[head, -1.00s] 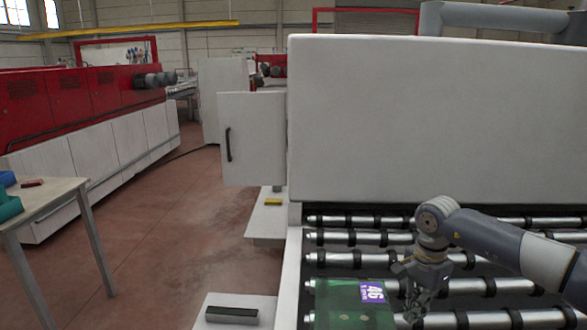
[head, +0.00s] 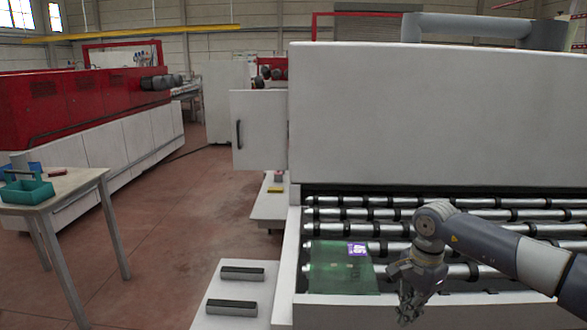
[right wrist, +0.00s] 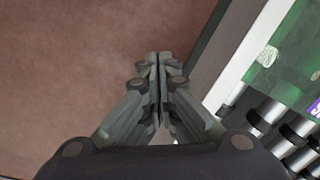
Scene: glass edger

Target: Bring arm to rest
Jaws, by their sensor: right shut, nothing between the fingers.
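My right arm (head: 480,240) comes in from the right of the head view, over the roller conveyor (head: 480,216) of the white machine. Its gripper (head: 405,312) hangs down by the front edge of the rollers, to the right of a green glass sheet (head: 330,277). In the right wrist view the fingers (right wrist: 160,62) are together with nothing between them, above the reddish floor. The glass sheet also shows there at the right edge (right wrist: 295,50), apart from the fingers. It lies on the rollers and has a purple label (head: 357,249). My left gripper is out of view.
A white ledge (head: 215,295) with two dark-topped blocks stands left of the conveyor. A table (head: 60,190) with a teal basket (head: 27,190) is at the left. The white machine housing (head: 440,120) rises behind the rollers. Open floor (head: 165,255) lies between table and machine.

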